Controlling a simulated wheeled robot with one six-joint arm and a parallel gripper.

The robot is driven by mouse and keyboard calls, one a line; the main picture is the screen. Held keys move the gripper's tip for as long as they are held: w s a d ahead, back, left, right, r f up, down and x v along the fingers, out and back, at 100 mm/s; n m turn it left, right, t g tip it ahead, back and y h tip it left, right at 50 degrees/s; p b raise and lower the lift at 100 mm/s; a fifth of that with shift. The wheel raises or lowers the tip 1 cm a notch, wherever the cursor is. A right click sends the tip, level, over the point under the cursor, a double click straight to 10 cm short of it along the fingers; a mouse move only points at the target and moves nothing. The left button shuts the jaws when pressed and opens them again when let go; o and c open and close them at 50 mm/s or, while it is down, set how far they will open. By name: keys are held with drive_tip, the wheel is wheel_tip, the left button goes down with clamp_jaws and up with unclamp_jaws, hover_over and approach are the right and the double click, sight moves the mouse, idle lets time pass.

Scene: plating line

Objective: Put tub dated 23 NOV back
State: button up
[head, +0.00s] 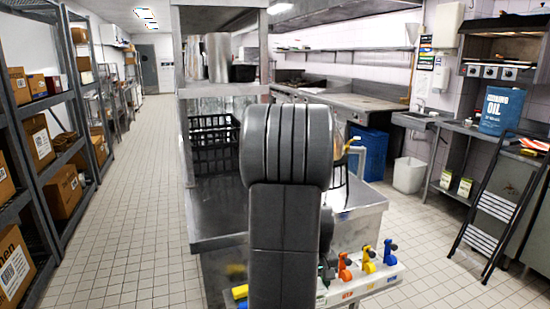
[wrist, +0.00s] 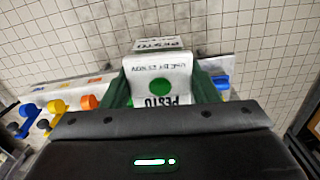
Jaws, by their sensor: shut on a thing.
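A white tub (wrist: 157,70) labelled PESTO, with a green dot, shows upside down in the wrist view. Its small use-by line ends in NOV; the day looks like 23 but is too small to be sure. My gripper (wrist: 160,84) is shut on this tub, with a dark green finger at each side of it. The lower part of the tub is hidden behind the gripper body. In the head view my arm hides the gripper and the tub.
A white rail (head: 370,285) with coloured levers, including an orange lever (head: 345,267), runs along the steel counter (head: 355,215). Black crates (head: 212,145) stand on the counter. Shelves with boxes (head: 38,142) line the left wall. A step ladder (head: 495,208) stands right. Tiled floor is open on both sides.

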drive_tip(key=w+a+f+m, duration=0.1)
drive_tip(key=w+a+f, duration=0.2)
drive_tip(key=a+f, duration=0.2)
drive_tip(key=w+a+f+m, duration=0.2)
drive_tip(key=w+a+f, duration=0.2)
drive_tip(key=f, duration=0.5)
drive_tip(key=shift+a+f, duration=0.2)
drive_tip(key=shift+a, duration=0.4)
